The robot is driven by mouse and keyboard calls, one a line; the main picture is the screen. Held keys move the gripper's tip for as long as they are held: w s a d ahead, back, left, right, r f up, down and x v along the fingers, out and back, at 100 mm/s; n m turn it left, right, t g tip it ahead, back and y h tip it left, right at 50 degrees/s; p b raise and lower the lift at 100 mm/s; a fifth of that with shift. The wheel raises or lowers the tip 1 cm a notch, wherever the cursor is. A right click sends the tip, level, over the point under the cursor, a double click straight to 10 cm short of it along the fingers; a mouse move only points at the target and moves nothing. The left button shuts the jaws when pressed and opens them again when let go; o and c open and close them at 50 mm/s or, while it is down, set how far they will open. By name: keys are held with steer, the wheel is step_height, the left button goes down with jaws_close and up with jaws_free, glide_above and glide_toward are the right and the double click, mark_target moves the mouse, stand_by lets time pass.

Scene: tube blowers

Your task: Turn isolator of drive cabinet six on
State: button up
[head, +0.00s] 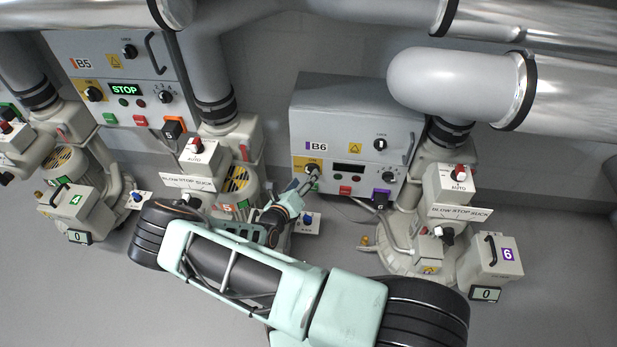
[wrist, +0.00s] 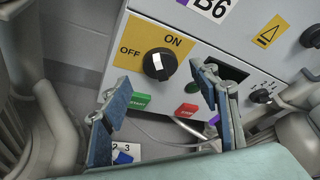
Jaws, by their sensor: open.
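Drive cabinet six (head: 350,112) is the grey box marked B6 on the back wall. Its isolator (wrist: 158,64) is a black round knob with a white mark on a yellow plate, with OFF at its left and ON above it. I cannot tell surely which label the mark points to. In the head view the isolator (head: 312,168) is partly hidden by my gripper (head: 305,187). In the wrist view my gripper (wrist: 163,88) is open and empty, its blue-padded fingers left and right below the knob. I see no clear contact.
Green START (wrist: 140,101) and red buttons (wrist: 187,110) sit below the isolator. The display (head: 349,166) is dark. Cabinet B5 (head: 130,62), showing STOP, is left. Blower six's valve box (head: 452,187) and pipe are right. Blower five stands near my arm.

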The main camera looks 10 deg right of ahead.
mark_target(309, 173)
steer(key=shift+b+x, duration=0.5)
steer(key=shift+x, duration=1.5)
steer(key=shift+c, duration=0.7)
steer(key=c, duration=1)
